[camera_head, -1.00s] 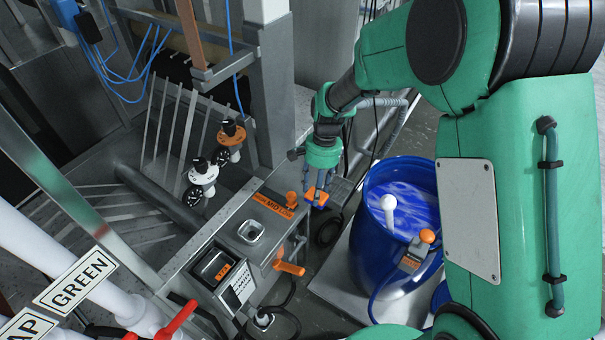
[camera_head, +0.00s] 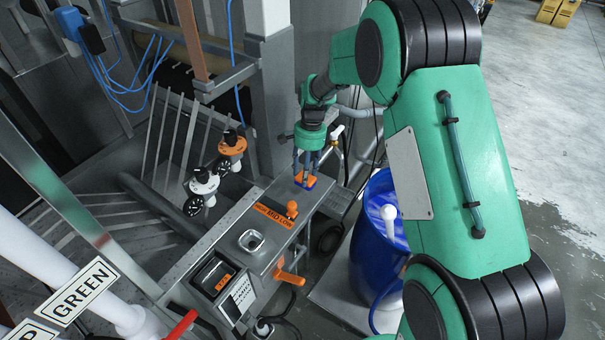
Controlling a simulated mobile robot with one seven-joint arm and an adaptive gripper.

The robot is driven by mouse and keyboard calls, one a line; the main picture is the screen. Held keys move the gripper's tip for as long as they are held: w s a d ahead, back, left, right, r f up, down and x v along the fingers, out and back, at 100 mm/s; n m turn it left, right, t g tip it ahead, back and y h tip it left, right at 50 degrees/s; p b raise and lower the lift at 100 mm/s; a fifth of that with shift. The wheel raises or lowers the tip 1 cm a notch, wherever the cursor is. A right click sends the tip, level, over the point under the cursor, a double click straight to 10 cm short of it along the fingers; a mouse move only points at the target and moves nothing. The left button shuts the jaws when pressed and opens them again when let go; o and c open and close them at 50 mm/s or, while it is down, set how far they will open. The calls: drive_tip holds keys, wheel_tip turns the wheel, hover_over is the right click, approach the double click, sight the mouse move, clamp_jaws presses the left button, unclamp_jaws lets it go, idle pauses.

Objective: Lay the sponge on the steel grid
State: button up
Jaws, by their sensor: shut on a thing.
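The sponge (camera_head: 309,182), orange with a blue edge, is held in my gripper (camera_head: 305,176). My gripper points down and its fingers are shut on the sponge. In the picture, the sponge shows over the far end of the grey machine top, just behind the orange lever. I cannot tell whether it touches the surface below. A grey slatted surface, which looks like the steel grid (camera_head: 340,201), lies just to the right of and below the sponge. Its right side is partly hidden by the blue barrel.
The orange lever (camera_head: 292,209) stands close to the sponge, beside the MID LOW label. A blue barrel (camera_head: 371,250) with a white-handled tool (camera_head: 389,217) stands at right, partly behind my arm. Orange and white valves (camera_head: 231,146) stand at left. A grey post is behind the machine.

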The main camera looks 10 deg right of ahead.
drive_tip(key=shift+w+a+f, duration=0.1)
drive_tip(key=shift+w+f, duration=0.05)
drive_tip(key=shift+w, duration=1)
drive_tip(key=shift+w+f, duration=0.1)
drive_tip(key=shift+w, duration=0.35)
drive_tip(key=shift+f, duration=1.65)
drive_tip(key=shift+f, duration=0.1)
drive_tip(key=o, duration=1.2)
drive_tip(key=shift+o, duration=0.2)
